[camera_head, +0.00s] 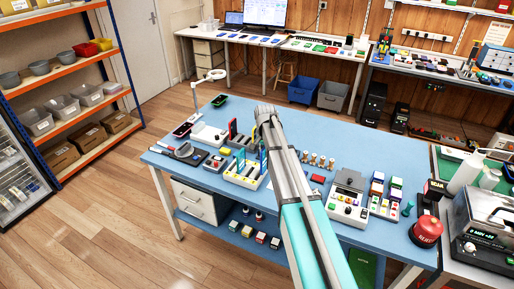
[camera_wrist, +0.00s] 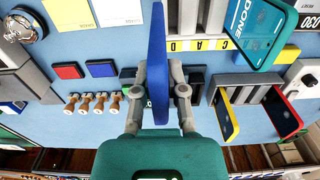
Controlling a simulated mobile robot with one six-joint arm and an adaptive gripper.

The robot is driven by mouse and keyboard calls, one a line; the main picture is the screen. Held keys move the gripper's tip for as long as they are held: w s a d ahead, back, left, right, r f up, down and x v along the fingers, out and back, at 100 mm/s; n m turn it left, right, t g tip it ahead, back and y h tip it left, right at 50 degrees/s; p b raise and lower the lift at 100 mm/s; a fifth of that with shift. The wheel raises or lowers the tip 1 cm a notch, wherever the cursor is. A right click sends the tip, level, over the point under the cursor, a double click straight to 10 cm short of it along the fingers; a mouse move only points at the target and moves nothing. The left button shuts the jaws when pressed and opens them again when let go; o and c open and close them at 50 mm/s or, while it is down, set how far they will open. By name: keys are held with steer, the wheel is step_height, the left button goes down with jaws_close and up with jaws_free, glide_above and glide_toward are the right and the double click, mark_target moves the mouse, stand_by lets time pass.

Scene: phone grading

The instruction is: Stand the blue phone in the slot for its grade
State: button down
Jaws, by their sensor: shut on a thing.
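The blue phone (camera_wrist: 158,62) is seen edge-on in the wrist view, upright between the two fingers of my gripper (camera_wrist: 159,92), which is shut on it. In the head view my gripper (camera_head: 266,112) is over the blue table, and I cannot make out the phone there. A grey rack with yellow letter labels (camera_wrist: 205,44) lies to the right of the phone in the wrist view, with a teal phone (camera_wrist: 262,34) near it. A second grey rack (camera_wrist: 248,84) holds a yellow phone (camera_wrist: 228,115) and a red-edged phone (camera_wrist: 283,112). The held phone looks apart from both racks.
Small wooden-handled pieces (camera_wrist: 92,102) stand left of the held phone, near a red pad (camera_wrist: 67,71) and a blue pad (camera_wrist: 101,68). The table's back stretch is clear.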

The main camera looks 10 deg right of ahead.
steer(key=shift+a, duration=0.2)
steer(key=a+r+p, duration=0.1)
steer(key=r+p, duration=0.1)
steer(key=shift+w+a+r+p, duration=0.1)
steer(key=shift+a+r+p, duration=0.25)
steer(key=shift+a, duration=0.05)
steer(key=shift+f, duration=0.1)
steer(key=shift+f+b, duration=1.6)
steer(key=shift+b, duration=0.1)
steer(key=shift+f+b, duration=1.95)
stand_by(1.7)
stand_by(0.3)
steer(key=c, duration=0.6)
jaws_free()
